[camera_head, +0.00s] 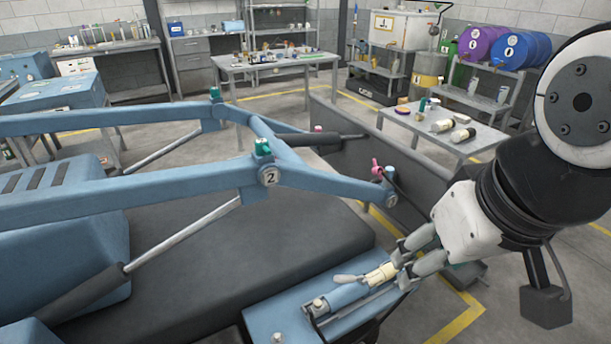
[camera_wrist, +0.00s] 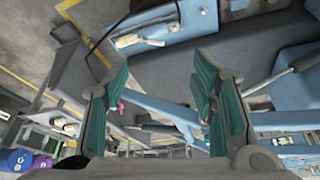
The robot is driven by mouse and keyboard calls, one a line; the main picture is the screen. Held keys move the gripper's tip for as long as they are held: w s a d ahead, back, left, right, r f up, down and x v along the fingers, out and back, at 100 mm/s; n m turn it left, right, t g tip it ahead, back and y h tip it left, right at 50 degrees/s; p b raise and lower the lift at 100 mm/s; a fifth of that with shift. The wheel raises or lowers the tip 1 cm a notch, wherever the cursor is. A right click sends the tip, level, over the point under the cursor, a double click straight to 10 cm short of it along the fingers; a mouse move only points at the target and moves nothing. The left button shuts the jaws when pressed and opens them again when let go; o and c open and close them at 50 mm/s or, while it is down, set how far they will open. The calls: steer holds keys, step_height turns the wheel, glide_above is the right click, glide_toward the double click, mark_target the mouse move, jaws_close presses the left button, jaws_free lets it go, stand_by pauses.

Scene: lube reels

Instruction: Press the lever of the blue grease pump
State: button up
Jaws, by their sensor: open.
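A blue cylinder (camera_head: 348,294) with a cream end (camera_head: 381,273) and a short pale lever (camera_head: 346,279) lies along a blue block (camera_head: 292,307) at the lower middle of the head view; it looks like the blue grease pump. The cream part also shows beyond my fingers in the wrist view (camera_wrist: 128,41). My gripper (camera_head: 405,262) is by the cream end in the head view, fingers pointing lower left. In the wrist view my gripper (camera_wrist: 160,85) has its fingers apart with nothing between them. I cannot tell whether a fingertip touches the pump.
Blue machine arms (camera_head: 330,181) with a joint marked 2 cross the left and middle above a dark grey bed (camera_head: 235,255). A pink fitting (camera_head: 377,168) sits near their right end. A small table (camera_head: 488,137) with bottles stands beyond. Yellow-lined floor lies right of the block.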

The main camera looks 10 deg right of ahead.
steer(key=shift+w, duration=0.25)
steer(key=c, duration=0.9)
steer(key=w+f, duration=0.1)
steer(key=w, duration=0.2)
steer(key=w+d+f+g+b, duration=0.1)
steer(key=w, duration=0.2)
steer(key=w+d+f+n+g+b, duration=0.1)
steer(key=w+f, duration=0.1)
steer(key=w, duration=0.1)
steer(key=shift+h, duration=0.4)
jaws_close()
steer(key=w+d+f+n+g+y+b, duration=0.1)
steer(key=w+d+f+y+b, duration=0.2)
steer(key=w+f, duration=0.8)
steer(key=w+d+f+n+g+y+b, duration=0.1)
steer(key=w+d+f+y+b, duration=0.2)
steer(key=w+f, duration=0.9)
steer(key=d+f+y, duration=0.2)
steer(key=d+f, duration=0.1)
steer(key=f, duration=0.3)
steer(key=shift+d+f+b, duration=0.15)
steer(key=shift+f+b, duration=0.2)
steer(key=shift+f, duration=0.05)
